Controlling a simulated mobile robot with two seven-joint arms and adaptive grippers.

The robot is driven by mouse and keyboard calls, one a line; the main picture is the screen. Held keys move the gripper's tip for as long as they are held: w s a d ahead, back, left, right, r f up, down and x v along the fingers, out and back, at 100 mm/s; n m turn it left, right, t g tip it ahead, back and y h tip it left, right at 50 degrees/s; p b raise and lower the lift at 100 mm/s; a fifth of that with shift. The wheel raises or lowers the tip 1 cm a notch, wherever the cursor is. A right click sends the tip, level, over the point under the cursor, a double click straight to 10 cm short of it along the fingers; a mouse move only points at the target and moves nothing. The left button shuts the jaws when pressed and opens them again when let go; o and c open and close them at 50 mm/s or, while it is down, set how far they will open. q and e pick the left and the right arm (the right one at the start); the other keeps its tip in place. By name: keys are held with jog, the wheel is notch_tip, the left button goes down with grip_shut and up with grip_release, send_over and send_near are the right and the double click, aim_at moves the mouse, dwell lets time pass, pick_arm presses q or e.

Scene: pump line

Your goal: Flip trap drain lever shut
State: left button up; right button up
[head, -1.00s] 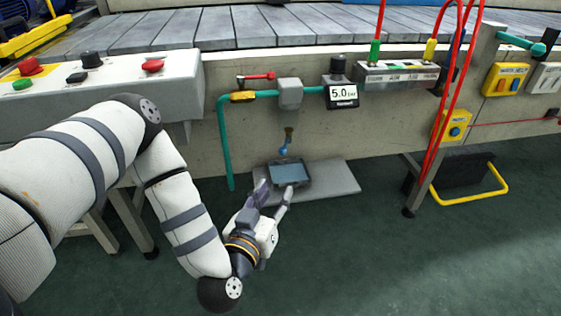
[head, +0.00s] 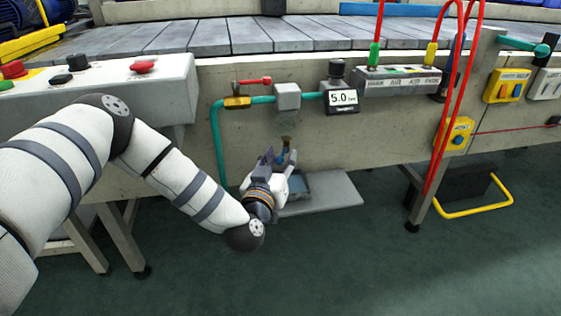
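The trap drain lever (head: 282,158) is small and blue. It hangs under a brass fitting (head: 286,142) below the grey box (head: 287,97) on the green pipe. My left gripper (head: 280,156) is raised to the lever, with one finger to its left and one to its right. The fingers are apart. Whether they touch the lever cannot be told. The gripper hides part of the lever and its lower end. My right gripper is not in the view.
A grey-blue tray (head: 299,186) sits on a grey slab (head: 335,192) under the drain, partly behind my gripper. Red hoses (head: 462,110) hang at right. The green floor in front is clear.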

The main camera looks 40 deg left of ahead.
pick_arm(q)
jog(key=shift+c, duration=0.2)
grip_shut()
jog(key=m+h+p, duration=0.1)
jog(key=h, duration=0.1)
jog(key=a+m+t+h+p, duration=0.1)
jog(key=m+h+p, duration=0.1)
jog(key=h, duration=0.1)
jog(key=shift+s+a+m+h, duration=0.2)
jog(key=shift+a+m+h, duration=0.1)
jog(key=shift+a+m, duration=0.1)
jog(key=shift+o, duration=0.2)
grip_release()
